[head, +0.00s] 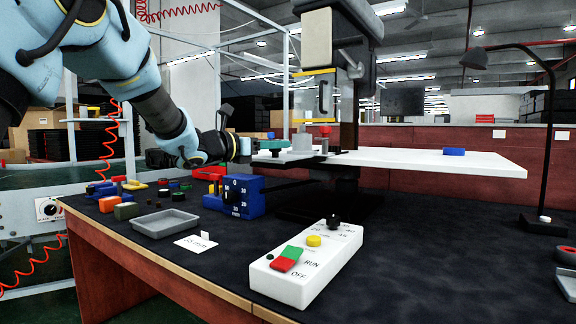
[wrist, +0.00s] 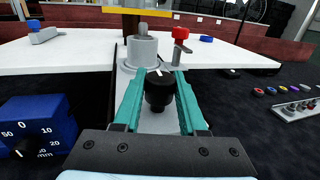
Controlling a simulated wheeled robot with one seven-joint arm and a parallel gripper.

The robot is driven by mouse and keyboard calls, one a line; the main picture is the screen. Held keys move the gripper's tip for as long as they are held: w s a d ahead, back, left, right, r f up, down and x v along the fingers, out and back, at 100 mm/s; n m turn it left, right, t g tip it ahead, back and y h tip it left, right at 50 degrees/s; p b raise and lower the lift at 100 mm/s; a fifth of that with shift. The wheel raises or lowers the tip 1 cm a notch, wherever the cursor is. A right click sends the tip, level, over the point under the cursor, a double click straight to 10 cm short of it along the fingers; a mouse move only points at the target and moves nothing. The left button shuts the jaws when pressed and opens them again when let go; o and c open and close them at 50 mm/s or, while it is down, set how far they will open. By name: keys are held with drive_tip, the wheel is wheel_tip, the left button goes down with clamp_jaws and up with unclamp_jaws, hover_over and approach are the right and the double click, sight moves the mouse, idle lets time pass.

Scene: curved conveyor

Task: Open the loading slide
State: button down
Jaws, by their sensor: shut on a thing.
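My gripper (wrist: 160,80) is shut on a black knob (wrist: 158,98) with a white mark, between its two teal fingers. The knob stands on a narrow grey metal slide (wrist: 151,124) that runs away from me to a round grey fixture (wrist: 142,52). In the head view my gripper (head: 271,144) reaches in from the left, low beside the press column. There the fingers and the wrist hide the knob. A red-topped clamp (wrist: 180,40) stands right of the fixture. I cannot tell how far the slide is out.
A white tabletop (head: 440,162) spreads around the press (head: 346,100), with a blue block (head: 454,151) on it. A blue dial block (head: 240,196) sits below my wrist. A white control box (head: 305,265), a grey tray (head: 165,223) and several small coloured parts lie on the dark bench.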

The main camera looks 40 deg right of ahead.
drive_tip(key=shift+s+a+b, duration=0.25)
drive_tip(key=shift+a+b, duration=0.3)
drive_tip(key=shift+a, duration=0.4)
drive_tip(key=shift+s+a+b, duration=0.2)
drive_tip(key=shift+a+b, duration=0.35)
drive_tip(key=shift+a, duration=0.35)
drive_tip(key=shift+s+a+b, duration=0.25)
drive_tip(key=shift+a+b, duration=0.3)
drive_tip(key=shift+a, duration=0.4)
drive_tip(key=shift+c, duration=2.3)
unclamp_jaws()
drive_tip(key=a, duration=1)
drive_tip(key=shift+a, duration=0.4)
